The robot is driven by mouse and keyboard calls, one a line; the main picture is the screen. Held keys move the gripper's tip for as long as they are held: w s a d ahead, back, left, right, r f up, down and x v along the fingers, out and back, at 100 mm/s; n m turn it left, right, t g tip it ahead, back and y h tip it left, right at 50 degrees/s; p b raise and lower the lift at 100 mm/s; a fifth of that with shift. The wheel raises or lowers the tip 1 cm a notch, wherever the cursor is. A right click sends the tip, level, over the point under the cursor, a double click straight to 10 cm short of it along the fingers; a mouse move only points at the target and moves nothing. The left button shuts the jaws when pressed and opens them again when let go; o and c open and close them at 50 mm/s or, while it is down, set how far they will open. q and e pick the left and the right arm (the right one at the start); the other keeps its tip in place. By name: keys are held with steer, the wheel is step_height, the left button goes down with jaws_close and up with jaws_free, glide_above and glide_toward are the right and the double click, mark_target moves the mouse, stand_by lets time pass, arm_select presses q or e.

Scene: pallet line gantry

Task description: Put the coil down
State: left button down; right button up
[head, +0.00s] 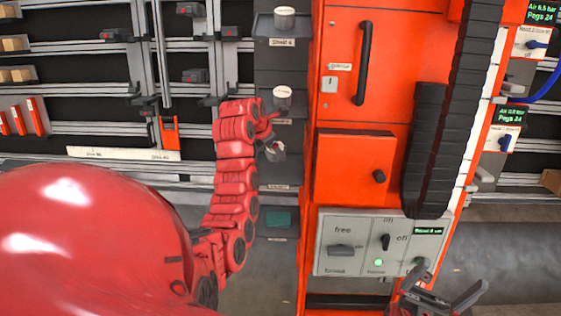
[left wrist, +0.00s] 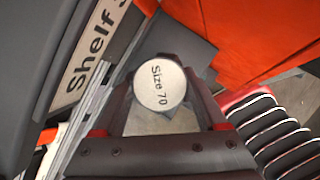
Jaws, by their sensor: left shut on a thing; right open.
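The coil (left wrist: 160,86), a round thing with a pale top face marked "Size 70", sits between the fingers of my left gripper (left wrist: 168,66) in the left wrist view. In the head view my left gripper (head: 274,149) is shut on it, in front of the dark shelf column. The gripper largely hides the coil there. I cannot tell whether the coil touches a shelf. My right gripper (head: 452,280) is open and empty at the bottom right, in front of the grey control panel (head: 335,236).
Similar pale-topped coils stand on the top shelf (head: 284,18) and the shelf below (head: 282,97), above my left gripper. A green item (head: 283,218) lies lower in the column. The orange cabinet (head: 352,170) is close to the right of the shelves.

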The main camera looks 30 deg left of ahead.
mark_target(284, 166)
arm_select(q)
steer(key=shift+w+d+r, duration=0.1)
steer(key=shift+w+d, duration=0.1)
steer(key=shift+d, duration=0.25)
steer(key=shift+w+d+r, duration=0.1)
steer(key=shift+w+d, duration=0.05)
steer(key=shift+d, duration=0.25)
step_height(284, 166, down, 3)
steer(key=shift+s+a+r+p, duration=0.1)
steer(key=shift+a+p, duration=0.05)
steer(key=shift+p, duration=0.5)
steer(key=shift+f, duration=0.6)
step_height(284, 166, down, 2)
steer(key=shift+p, duration=0.65)
steer(key=shift+f+p, duration=0.25)
steer(key=shift+p, duration=0.15)
steer(key=shift+f, duration=0.4)
steer(key=shift+c, duration=1)
jaws_free()
steer(key=shift+o, duration=1)
